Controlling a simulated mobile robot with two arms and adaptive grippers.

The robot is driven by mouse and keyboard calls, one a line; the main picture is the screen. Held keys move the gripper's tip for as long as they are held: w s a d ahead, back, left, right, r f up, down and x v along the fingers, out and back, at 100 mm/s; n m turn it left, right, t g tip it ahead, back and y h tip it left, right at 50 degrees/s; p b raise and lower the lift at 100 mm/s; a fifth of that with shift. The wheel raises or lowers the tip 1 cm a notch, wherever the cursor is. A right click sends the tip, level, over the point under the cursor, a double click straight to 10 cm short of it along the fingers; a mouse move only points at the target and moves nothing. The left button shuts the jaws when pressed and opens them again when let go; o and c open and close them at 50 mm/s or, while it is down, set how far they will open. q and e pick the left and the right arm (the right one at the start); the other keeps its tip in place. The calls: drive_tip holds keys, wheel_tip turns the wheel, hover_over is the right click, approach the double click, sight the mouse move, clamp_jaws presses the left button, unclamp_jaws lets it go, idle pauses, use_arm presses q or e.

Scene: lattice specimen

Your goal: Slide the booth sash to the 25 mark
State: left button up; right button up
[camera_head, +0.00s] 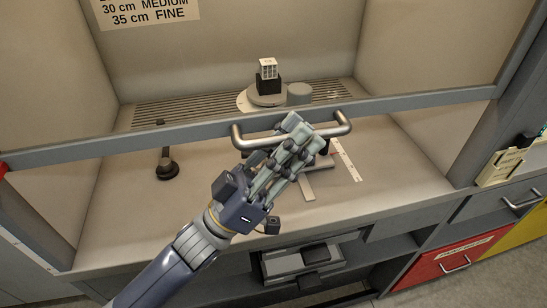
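The booth sash (400,103) is a grey-framed panel whose bottom rail crosses the booth opening, tilted in the picture. A metal bar handle (243,143) is fixed to the rail. My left gripper (305,133) reaches up from the lower left, its fingers over the middle of the handle and hiding part of it. I cannot tell whether the fingers are closed on the bar. No 25 mark is readable. My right gripper is not in view.
Inside the booth, a white lattice cube (268,68) stands on a black block (267,85) on a round plate. A dark knobbed tool (167,168) and a red-marked white strip (346,160) lie on the booth floor. A sign (150,10) hangs above; drawers (455,262) are at right.

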use_arm(q)
drive_tip(key=v, duration=1.1)
